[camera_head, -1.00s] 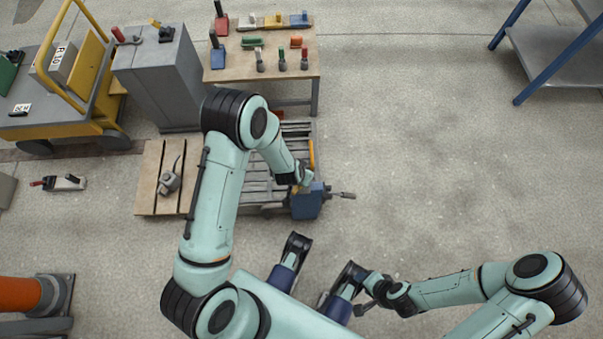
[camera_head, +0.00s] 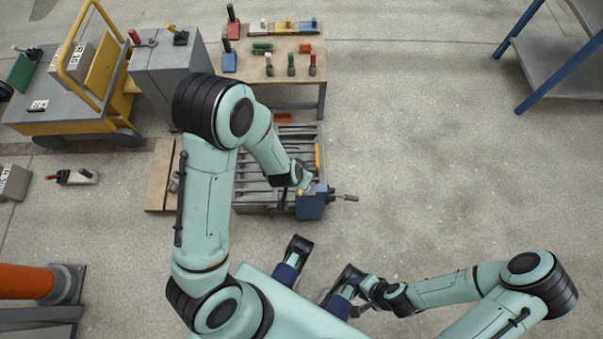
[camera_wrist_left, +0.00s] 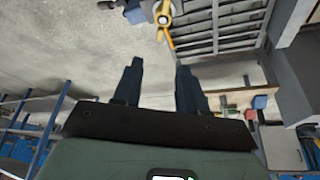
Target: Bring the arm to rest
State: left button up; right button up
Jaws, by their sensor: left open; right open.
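My left arm reaches up the head view, and its gripper (camera_head: 306,183) is above the near right corner of a grey slatted mould (camera_head: 250,196), beside a blue block with a dark handle (camera_head: 311,207). In the left wrist view the two dark fingers (camera_wrist_left: 160,82) are apart with nothing between them. Ahead of them are a round yellow-and-white part (camera_wrist_left: 163,13) and the slatted mould (camera_wrist_left: 228,22). My right arm is folded low at the right, with its gripper (camera_head: 361,306) small, dark and close to my body; nothing shows held in it.
Behind the mould is a wooden table (camera_head: 270,92) with several coloured tools, beside a grey cabinet (camera_head: 165,85) and a yellow trolley (camera_head: 75,125). A wooden board (camera_head: 160,185) is partly hidden by my left arm. A blue-legged rack (camera_head: 565,70) is far right. The floor right of the mould is clear.

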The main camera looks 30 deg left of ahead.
dwell(0.6)
pick_arm(q)
jog(key=s+d+f+n+g+h, duration=0.2)
jog(key=s+d+f+g, duration=0.15)
jog(key=s+f, duration=0.4)
jog(key=s+d+f+n+g+h, duration=0.2)
jog(key=s+d+f, duration=0.25)
jog(key=s, duration=0.65)
notch_tip(320, 180, up, 12)
jog(key=p, duration=1.3)
jog(key=shift+w+a, duration=0.4)
pick_arm(e)
notch_tip(320, 180, up, 12)
jog(key=shift+w+r+g, duration=0.15)
jog(key=shift+w+g, duration=0.15)
jog(key=shift+w, duration=0.05)
pick_arm(q)
jog(key=shift+s, duration=0.1)
pick_arm(e)
jog(key=shift+s, duration=0.1)
